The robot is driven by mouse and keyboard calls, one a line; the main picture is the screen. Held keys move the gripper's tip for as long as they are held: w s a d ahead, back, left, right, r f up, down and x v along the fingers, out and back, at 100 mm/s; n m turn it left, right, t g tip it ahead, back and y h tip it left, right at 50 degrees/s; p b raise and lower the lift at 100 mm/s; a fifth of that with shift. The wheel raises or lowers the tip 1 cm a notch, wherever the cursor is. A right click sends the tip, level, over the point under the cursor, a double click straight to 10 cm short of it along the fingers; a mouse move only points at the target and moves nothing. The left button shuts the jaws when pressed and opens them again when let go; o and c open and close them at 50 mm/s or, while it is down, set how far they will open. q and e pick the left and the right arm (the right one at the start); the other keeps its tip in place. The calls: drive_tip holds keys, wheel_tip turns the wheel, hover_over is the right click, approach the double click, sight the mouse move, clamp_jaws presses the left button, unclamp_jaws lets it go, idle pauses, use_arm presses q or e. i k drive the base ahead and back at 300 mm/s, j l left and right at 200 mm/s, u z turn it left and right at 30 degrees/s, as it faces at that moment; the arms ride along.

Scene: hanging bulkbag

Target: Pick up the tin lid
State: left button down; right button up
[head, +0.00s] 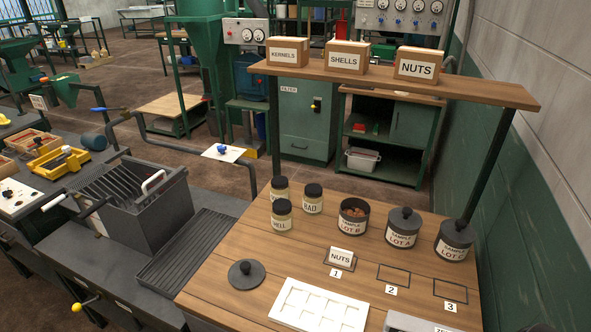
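A dark round tin lid (246,275) with a knob on top lies flat on the wooden table (225,300), near its left edge. An open dark tin labelled LOT B (352,226) stands further back with brown pieces inside. Two other dark tins, LOT A (402,238) and LOT C (453,252), stand to its right with knobbed lids on. Neither of my grippers shows in the head view.
Several black-capped jars (281,223) stand left of the tins. A white compartment tray (318,308) lies right of the lid. A NUTS card (341,256) sits at spot 1. A raised shelf (480,90) with labelled boxes spans the back. A grey slatted machine (140,205) stands left.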

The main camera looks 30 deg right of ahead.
sight(246, 275)
drive_tip(key=i+j+z, duration=0.4)
drive_tip(key=z, duration=1.35)
drive_tip(key=j, duration=0.1)
